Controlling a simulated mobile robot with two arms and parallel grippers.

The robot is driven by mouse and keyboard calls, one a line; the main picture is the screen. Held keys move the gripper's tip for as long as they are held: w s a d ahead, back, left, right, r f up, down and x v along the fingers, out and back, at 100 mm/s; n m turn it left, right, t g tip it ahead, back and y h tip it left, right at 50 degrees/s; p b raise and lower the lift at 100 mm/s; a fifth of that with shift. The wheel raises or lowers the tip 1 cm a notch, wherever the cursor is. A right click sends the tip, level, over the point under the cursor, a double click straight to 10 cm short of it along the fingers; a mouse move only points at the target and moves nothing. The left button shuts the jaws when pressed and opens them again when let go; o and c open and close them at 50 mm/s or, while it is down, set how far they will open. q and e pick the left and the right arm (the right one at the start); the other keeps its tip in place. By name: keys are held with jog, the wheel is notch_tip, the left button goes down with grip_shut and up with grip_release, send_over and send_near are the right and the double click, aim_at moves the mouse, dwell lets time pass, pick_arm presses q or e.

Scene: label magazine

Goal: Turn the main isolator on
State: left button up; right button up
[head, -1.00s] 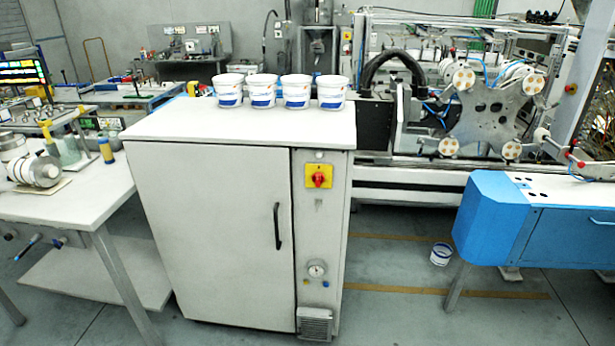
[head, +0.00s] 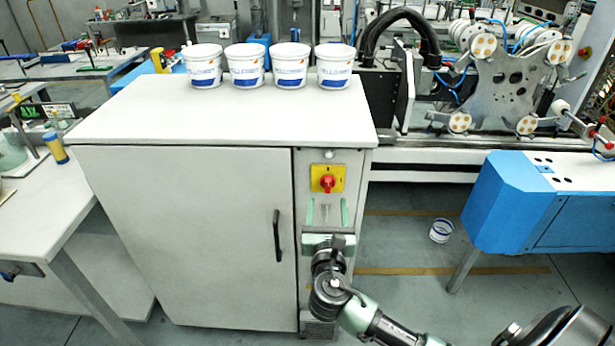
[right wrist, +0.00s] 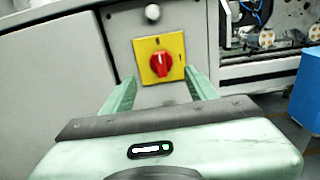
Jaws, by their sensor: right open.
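The main isolator is a red rotary knob (head: 327,182) on a yellow square plate (head: 339,170), on the narrow right front panel of the white cabinet. In the right wrist view the red knob (right wrist: 160,64) sits near the middle of its yellow plate (right wrist: 176,43), its grip roughly upright. My right gripper (head: 328,208) is open and empty, just below the plate in the head view. In the right wrist view its two green fingers (right wrist: 160,82) point toward the plate, one to each side of the knob's line, apart from it. My left gripper is not in view.
Several white tubs (head: 289,64) stand along the back of the cabinet top (head: 220,108). A black door handle (head: 277,235) is left of my right gripper. A blue machine (head: 520,205) stands to the right, with floor between. A small bucket (head: 441,230) lies there.

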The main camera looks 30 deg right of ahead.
aim_at(328, 187)
jog(key=x, duration=0.4)
jog(key=p+x, duration=0.1)
jog(key=x, duration=0.1)
jog(key=shift+w+d+r, duration=0.15)
jog(key=shift+d+r, duration=0.05)
jog(key=shift+r, duration=0.15)
jog(key=shift+w+d, duration=0.2)
jog(key=shift+w, duration=0.1)
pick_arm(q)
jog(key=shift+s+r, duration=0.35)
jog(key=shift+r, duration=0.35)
pick_arm(e)
grip_shut()
